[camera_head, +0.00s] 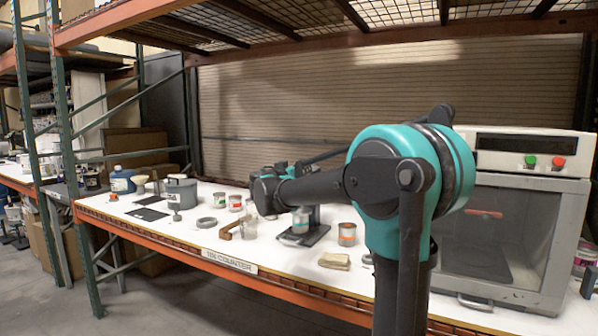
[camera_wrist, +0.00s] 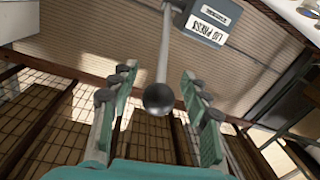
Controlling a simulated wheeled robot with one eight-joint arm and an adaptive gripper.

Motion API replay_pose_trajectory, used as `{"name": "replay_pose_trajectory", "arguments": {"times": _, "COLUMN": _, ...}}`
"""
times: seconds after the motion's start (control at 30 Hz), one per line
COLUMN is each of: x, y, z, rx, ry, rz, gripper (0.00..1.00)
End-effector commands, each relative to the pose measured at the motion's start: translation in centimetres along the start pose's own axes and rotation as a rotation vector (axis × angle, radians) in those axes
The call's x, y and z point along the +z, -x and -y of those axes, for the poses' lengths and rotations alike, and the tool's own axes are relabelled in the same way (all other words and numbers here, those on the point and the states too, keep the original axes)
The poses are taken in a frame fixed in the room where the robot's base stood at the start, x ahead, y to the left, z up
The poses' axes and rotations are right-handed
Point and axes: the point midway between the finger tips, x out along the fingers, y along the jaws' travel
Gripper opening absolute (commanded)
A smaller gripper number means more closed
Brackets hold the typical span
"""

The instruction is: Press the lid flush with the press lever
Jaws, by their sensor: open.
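In the wrist view, the lid press (camera_wrist: 213,18) shows as a grey box with a "LID PRESS" label. Its press lever (camera_wrist: 165,50) is a pale rod ending in a dark ball knob (camera_wrist: 159,98). My gripper (camera_wrist: 158,88) is open, with one teal finger on each side of the knob and a gap to both. In the head view, a can (camera_head: 300,220) stands on the dark press base (camera_head: 303,238). My arm covers much of the press there. I cannot make out the lid or how it sits.
On the white counter (camera_head: 205,236) stand another can (camera_head: 347,234), a tan block (camera_head: 334,261), a grey ring (camera_head: 207,222) and a grey pot (camera_head: 181,192). A large oven-like machine (camera_head: 520,220) stands at the right. A wire-mesh shelf (camera_head: 300,22) hangs overhead.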

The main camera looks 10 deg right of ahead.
Motion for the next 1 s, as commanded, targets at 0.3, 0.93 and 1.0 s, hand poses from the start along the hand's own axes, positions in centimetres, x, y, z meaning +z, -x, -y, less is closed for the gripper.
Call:
{"name": "replay_pose_trajectory", "arguments": {"times": 0.3, "x": 0.0, "y": 0.03, "z": -0.01, "rx": 0.0, "ry": 0.0, "rz": 0.0, "gripper": 0.3}}
{"name": "replay_pose_trajectory", "arguments": {"times": 0.93, "x": 0.01, "y": 0.05, "z": -0.01, "rx": 0.0, "ry": 0.0, "rz": 0.0, "gripper": 0.0}}
{"name": "replay_pose_trajectory", "arguments": {"times": 1.0, "x": 0.01, "y": 0.05, "z": -0.01, "rx": 0.0, "ry": 0.0, "rz": 0.0, "gripper": 0.0}}
